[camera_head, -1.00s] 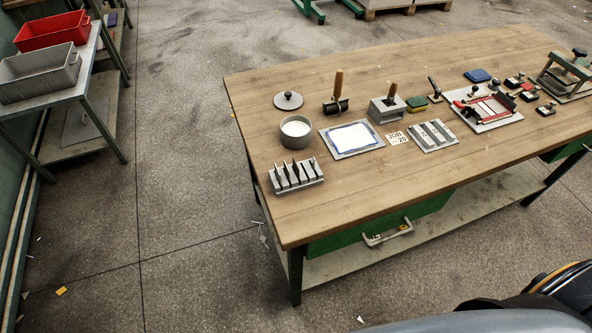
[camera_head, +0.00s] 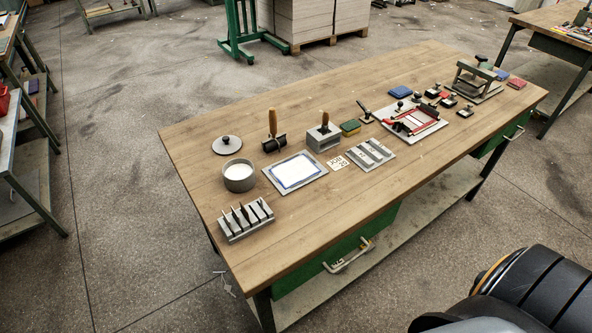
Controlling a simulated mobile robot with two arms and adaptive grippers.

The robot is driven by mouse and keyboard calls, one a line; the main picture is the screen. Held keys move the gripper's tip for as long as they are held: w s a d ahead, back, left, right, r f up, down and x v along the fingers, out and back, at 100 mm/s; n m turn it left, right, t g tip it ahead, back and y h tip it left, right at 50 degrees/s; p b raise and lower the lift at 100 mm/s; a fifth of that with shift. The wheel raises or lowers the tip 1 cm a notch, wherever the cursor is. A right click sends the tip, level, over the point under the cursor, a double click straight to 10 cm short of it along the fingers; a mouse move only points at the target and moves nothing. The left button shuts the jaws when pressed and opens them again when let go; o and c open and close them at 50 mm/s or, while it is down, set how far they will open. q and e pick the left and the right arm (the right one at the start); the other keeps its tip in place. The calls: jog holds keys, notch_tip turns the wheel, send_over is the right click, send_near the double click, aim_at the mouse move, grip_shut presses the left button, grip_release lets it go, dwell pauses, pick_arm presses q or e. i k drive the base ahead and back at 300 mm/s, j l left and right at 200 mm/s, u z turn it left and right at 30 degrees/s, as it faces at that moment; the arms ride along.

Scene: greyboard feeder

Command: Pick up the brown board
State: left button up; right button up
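I see no board that is clearly brown and loose. A pallet stack of pale grey-beige boards (camera_head: 318,18) stands on the floor at the top, beyond the workbench, and its top is cut off by the frame edge. The wooden workbench (camera_head: 200,150) fills the middle of the view. Neither gripper shows in the view. A dark rounded part of my own body shows at the lower right.
On the bench are a pot (camera_head: 239,176), a slotted rack (camera_head: 245,220), a brayer (camera_head: 273,140), a red-edged jig (camera_head: 412,122) and a small press (camera_head: 478,80). A green stand (camera_head: 243,30) is beside the pallet. Open floor lies left of the bench.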

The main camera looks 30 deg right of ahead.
aim_at(245, 213)
jog(key=l+u, duration=0.15)
jog(key=l, duration=0.25)
jog(key=k+l+u, duration=0.15)
jog(key=l, duration=0.2)
jog(key=k+l+u, duration=0.15)
jog(key=l, duration=0.25)
jog(key=k+l+u, duration=0.15)
jog(key=l, duration=0.2)
jog(key=k+l+u, duration=0.15)
jog(key=l, duration=0.2)
